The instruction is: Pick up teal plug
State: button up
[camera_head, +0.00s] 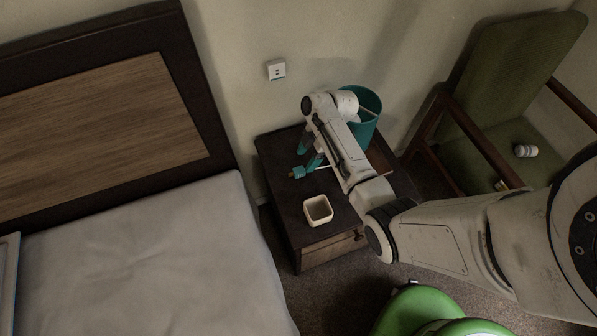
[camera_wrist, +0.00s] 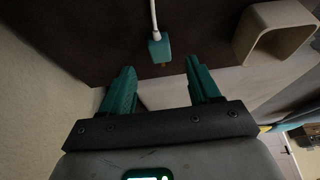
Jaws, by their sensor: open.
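The teal plug (camera_head: 298,172) lies on the dark top of the nightstand (camera_head: 277,160), towards its left side. In the wrist view the plug (camera_wrist: 160,48) is a small teal block with a white cord running up from it. Its short brownish end points towards my gripper. My gripper (camera_head: 308,157) is beside the plug, above the nightstand. In the wrist view my gripper (camera_wrist: 160,68) has its teal fingers apart, with nothing held between them. The plug shows just beyond the fingertips, about midway between them. I cannot tell the exact height gap.
A cream square open box (camera_head: 318,223) stands near the nightstand's front edge; it also shows in the wrist view (camera_wrist: 248,38). A teal bin (camera_head: 372,103) is behind my arm. A wall outlet (camera_head: 276,69) is above. The bed (camera_head: 150,255) is left, a green chair (camera_head: 500,85) right.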

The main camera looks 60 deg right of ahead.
aim_at(299, 170)
jog(key=x, duration=0.6)
jog(key=shift+b, duration=0.3)
jog(key=shift+c, duration=0.3)
grip_shut()
